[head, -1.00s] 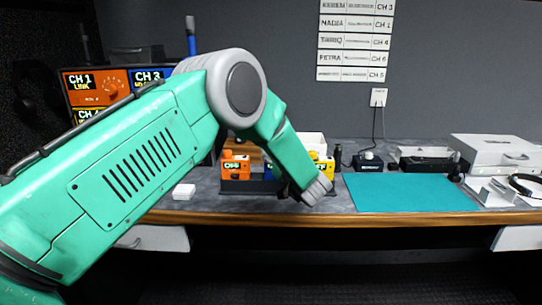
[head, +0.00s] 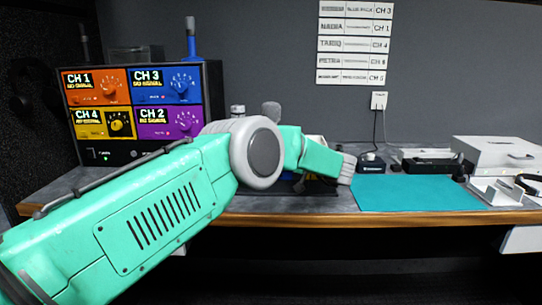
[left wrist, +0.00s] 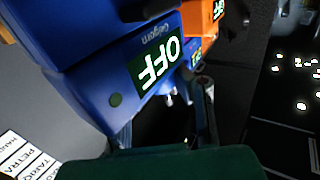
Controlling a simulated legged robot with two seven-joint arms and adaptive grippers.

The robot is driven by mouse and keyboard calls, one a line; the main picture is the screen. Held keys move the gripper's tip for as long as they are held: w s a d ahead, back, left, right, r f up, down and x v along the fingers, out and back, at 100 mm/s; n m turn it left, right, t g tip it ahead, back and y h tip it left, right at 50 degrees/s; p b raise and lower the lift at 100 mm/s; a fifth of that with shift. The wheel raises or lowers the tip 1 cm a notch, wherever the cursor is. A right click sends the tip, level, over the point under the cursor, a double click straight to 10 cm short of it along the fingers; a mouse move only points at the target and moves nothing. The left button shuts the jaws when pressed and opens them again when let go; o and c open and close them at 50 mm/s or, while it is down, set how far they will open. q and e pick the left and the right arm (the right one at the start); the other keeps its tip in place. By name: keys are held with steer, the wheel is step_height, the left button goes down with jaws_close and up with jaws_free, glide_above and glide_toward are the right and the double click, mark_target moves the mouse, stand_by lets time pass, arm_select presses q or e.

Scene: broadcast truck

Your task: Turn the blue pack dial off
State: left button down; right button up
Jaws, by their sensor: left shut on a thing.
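The blue pack (left wrist: 90,60) fills the upper left of the left wrist view, and its green display (left wrist: 157,68) reads OFF. My left gripper (left wrist: 165,118) is at the end of this pack, with a finger to each side. It is shut on the pack's dial, which is mostly hidden between the fingers. In the head view my left arm covers the gripper and most of the packs. My right gripper is not in view.
An orange pack (left wrist: 202,22) stands beside the blue one. A receiver rack (head: 142,110) at left shows CH 1, CH 3 and CH 4 panels reading NO SIGNAL. A teal mat (head: 415,193) lies clear on the counter at right. A white case (head: 492,153) stands beyond it.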

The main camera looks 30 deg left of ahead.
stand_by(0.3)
arm_select(q)
steer(key=c, duration=1.3)
jaws_free()
steer(key=shift+w+d, duration=0.1)
steer(key=d, duration=1.2)
steer(key=shift+d, duration=0.1)
steer(key=shift+f, duration=0.1)
